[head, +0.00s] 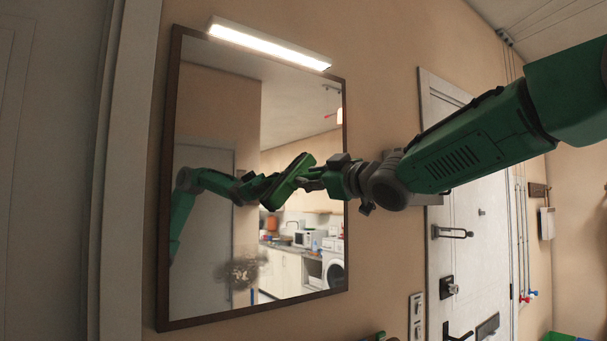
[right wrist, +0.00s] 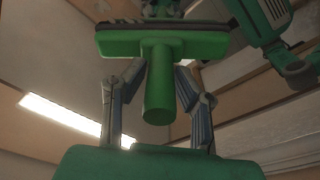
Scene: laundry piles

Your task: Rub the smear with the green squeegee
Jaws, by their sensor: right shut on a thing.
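The smear (head: 240,272) is a brownish-grey blotch low on the left half of the framed mirror (head: 215,115). My right gripper (head: 312,178) is in front of the mirror's right part, up and to the right of the smear. It is shut on the green squeegee (head: 292,180), which appears tilted close to the glass; I cannot tell whether it touches. In the right wrist view, the squeegee's handle (right wrist: 158,90) sits between the two fingers of my gripper (right wrist: 160,72), its wide head beyond. My left gripper is not seen, except perhaps as an unclear fragment at the bottom edge.
A lit lamp (head: 268,46) juts out above the mirror. A white door (head: 480,240) with handles and a switch plate (head: 416,316) are to the right. The mirror reflects my arm and a kitchen. The wall around the mirror looks flat.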

